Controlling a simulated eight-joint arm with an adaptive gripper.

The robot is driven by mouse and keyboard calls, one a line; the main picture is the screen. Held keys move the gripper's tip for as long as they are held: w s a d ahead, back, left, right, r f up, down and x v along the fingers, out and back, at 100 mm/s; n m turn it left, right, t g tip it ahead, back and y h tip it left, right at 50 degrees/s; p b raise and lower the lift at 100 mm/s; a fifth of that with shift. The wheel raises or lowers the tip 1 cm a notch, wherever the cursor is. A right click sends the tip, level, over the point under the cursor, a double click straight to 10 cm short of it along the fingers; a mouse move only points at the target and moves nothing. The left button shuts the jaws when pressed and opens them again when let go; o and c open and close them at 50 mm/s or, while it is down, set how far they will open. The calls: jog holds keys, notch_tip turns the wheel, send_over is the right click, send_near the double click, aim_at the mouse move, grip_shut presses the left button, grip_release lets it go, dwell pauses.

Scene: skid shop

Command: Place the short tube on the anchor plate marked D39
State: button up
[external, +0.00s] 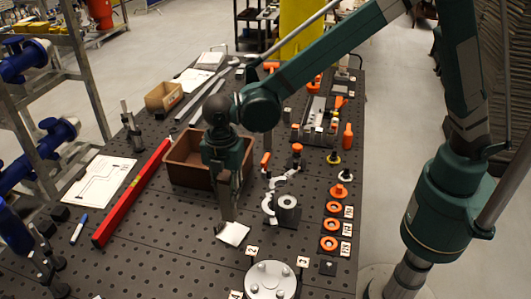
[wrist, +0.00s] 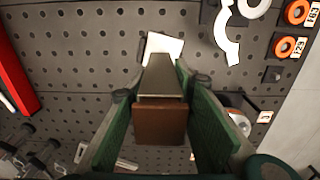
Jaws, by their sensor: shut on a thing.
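My gripper (wrist: 160,105) is shut on a squared grey-brown piece (wrist: 161,84) with a copper-brown end, which looks like the short tube. In the external view the piece (external: 228,204) hangs upright below my gripper. A white square (wrist: 163,47) lies on the perforated table under it; it also shows in the external view (external: 233,234). Whether tube and square touch is unclear. Orange ring pieces (external: 333,208) with small label tags (external: 346,229) stand in a column at the right. I cannot read D39 on any tag.
A brown open bin (external: 184,165) stands just behind my gripper. A red bar (external: 130,195) lies to the left. A round grey flange (external: 271,279) with numbered tags is at the front. A grey cylinder with a white clamp (external: 287,206) stands at the right.

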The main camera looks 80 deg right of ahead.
aim_at(225, 175)
jog(key=shift+f, duration=1.8)
jog(key=shift+f, duration=1.9)
jog(key=shift+f, duration=0.15)
jog(key=o, duration=1.1)
jog(key=shift+r, duration=0.2)
notch_tip(225, 175, up, 12)
